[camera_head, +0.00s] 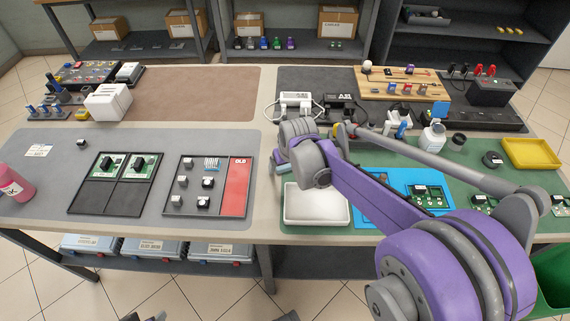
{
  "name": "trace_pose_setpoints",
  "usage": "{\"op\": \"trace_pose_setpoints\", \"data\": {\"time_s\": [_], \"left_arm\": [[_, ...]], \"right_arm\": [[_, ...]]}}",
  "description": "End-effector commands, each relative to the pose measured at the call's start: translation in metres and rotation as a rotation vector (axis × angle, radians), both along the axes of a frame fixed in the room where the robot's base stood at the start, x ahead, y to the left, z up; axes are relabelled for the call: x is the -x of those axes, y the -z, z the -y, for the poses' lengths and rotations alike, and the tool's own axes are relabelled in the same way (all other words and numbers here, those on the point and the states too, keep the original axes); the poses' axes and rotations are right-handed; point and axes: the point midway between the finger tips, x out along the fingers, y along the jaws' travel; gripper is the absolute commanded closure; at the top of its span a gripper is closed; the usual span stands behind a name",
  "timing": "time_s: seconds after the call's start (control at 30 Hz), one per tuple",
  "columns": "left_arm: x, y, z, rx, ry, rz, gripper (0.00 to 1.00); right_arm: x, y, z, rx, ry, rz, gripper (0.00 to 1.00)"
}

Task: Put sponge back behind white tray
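The white tray (316,204) lies on the green mat at the front of the table, right of centre. My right arm reaches over the table, and its gripper (284,160) is at the back left of the tray, mostly hidden by my own wrist. A small bluish and pinkish piece (282,169) shows just below it; this may be the sponge, but too little shows to be sure. I cannot tell whether the fingers hold it or are apart from it.
Left of the tray are a component tray with a red panel (237,185) and a dark tray (100,194) with green boards. A blue mat (373,210) lies right of the white tray. A white bottle (433,136) and yellow tray (531,153) stand farther right.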

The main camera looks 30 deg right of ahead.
Motion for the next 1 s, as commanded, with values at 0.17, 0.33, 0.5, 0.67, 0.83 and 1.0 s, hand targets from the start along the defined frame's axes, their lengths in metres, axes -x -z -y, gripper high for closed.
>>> {"op": "trace_pose_setpoints", "data": {"time_s": [0.17, 0.33, 0.5, 0.67, 0.83, 1.0], "left_arm": [[0.000, 0.000, 0.000, 0.000, 0.000, 0.000, 0.50], [0.000, -0.002, 0.000, 0.000, 0.000, 0.001, 0.50], [-0.001, -0.006, 0.000, 0.000, 0.000, 0.002, 0.50], [-0.001, -0.013, 0.000, 0.000, 0.000, 0.004, 0.50], [-0.002, -0.018, 0.000, 0.000, 0.000, 0.006, 0.50], [-0.002, -0.021, 0.000, 0.000, 0.000, 0.007, 0.50]], "right_arm": [[0.000, 0.000, 0.000, 0.000, 0.000, 0.000, 0.07], [0.000, -0.003, 0.000, 0.000, 0.000, 0.000, 0.07], [0.007, -0.021, -0.001, 0.000, 0.000, 0.000, 0.07], [0.020, -0.054, -0.003, 0.000, 0.000, 0.000, 0.07], [0.033, -0.087, -0.005, 0.000, 0.000, 0.000, 0.07], [0.041, -0.108, -0.007, 0.000, 0.000, 0.000, 0.07]]}}
